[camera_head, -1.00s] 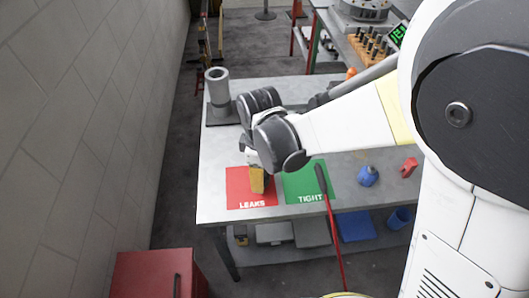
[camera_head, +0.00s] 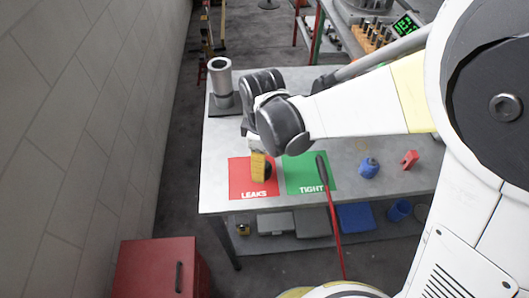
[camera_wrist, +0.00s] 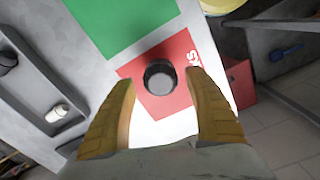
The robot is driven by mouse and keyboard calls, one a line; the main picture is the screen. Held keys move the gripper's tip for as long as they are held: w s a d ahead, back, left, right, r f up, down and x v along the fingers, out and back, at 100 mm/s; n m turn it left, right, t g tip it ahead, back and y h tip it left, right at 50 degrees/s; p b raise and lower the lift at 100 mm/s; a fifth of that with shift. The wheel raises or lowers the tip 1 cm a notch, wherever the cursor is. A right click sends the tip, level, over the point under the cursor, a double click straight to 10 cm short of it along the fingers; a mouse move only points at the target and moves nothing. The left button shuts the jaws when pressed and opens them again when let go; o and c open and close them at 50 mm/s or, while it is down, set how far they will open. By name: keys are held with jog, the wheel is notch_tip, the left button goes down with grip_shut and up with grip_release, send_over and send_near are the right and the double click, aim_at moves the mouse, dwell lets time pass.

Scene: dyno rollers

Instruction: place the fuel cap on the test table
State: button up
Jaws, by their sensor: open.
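The fuel cap looks like a short dark round piece; in the wrist view the fuel cap (camera_wrist: 159,77) appears to lie on the red mat, just beyond and between my fingertips. In the head view the cap (camera_head: 268,171) shows partly behind a yellow finger. The red LEAKS mat (camera_head: 240,182) lies on the grey test table (camera_head: 216,160). My gripper (camera_head: 259,167) is open above the red mat; its two yellow fingers (camera_wrist: 161,82) stand apart on either side of the cap. Any contact with the cap cannot be told.
A green TIGHT mat (camera_head: 305,174) lies right of the red one. A grey cylinder (camera_head: 220,82) stands at the back left. A red cabinet (camera_head: 150,270) is in front.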

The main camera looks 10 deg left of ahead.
notch_tip(320, 180, up, 10)
jog(key=p, duration=0.3)
jog(key=shift+f, duration=0.15)
jog(key=s+d+r+m+t, duration=0.2)
jog(key=d+m, duration=0.3)
jog(key=d, duration=0.3)
jog(key=s+d+r+m+t, duration=0.1)
jog(key=d+r+m, duration=0.3)
jog(key=d, duration=0.5)
jog(key=s+d+r+m+t, duration=0.2)
jog(key=d+r+m+t, duration=0.1)
jog(key=d+m, duration=0.4)
jog(key=shift+s+d+m+t, duration=0.35)
jog(key=shift+d+t, duration=0.25)
jog(key=shift+d, duration=0.2)
